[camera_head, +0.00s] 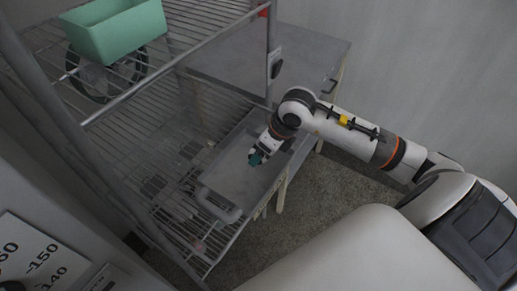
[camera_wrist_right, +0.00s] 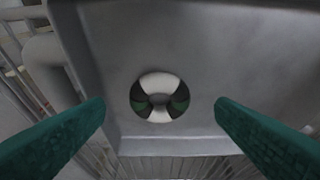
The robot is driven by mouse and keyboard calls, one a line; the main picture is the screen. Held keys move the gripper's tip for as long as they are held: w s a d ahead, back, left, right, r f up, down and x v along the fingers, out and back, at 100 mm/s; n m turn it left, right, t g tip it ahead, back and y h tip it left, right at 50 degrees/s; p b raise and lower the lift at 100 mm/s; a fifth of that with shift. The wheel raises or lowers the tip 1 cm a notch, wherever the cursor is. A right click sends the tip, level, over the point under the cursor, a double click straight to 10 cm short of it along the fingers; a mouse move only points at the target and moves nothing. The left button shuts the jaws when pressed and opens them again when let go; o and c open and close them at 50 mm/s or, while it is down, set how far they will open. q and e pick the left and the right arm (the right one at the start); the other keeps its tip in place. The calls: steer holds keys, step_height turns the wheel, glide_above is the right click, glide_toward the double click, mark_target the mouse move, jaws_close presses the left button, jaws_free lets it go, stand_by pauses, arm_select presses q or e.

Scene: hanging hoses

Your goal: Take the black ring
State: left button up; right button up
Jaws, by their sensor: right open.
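My right gripper (camera_head: 257,157) reaches down over a grey tray (camera_head: 228,178) on the lower level. In the right wrist view its two green fingers (camera_wrist_right: 160,108) are wide apart with nothing between them. Ahead of them, against the grey tray surface, is a small round thing (camera_wrist_right: 160,83) with white and dark green-black sectors; I cannot tell if it is the black ring. In the head view the gripper and arm hide that spot. My left gripper is out of view.
The wire rack (camera_head: 190,45) and its post (camera_head: 272,50) stand left of my right arm. A grey cabinet top (camera_head: 310,55) lies behind. Carpeted floor (camera_head: 325,190) is clear to the right of the tray. A printed number panel (camera_head: 35,262) is at lower left.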

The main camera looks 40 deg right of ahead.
steer(key=shift+x, duration=1.2)
steer(key=c, duration=1.1)
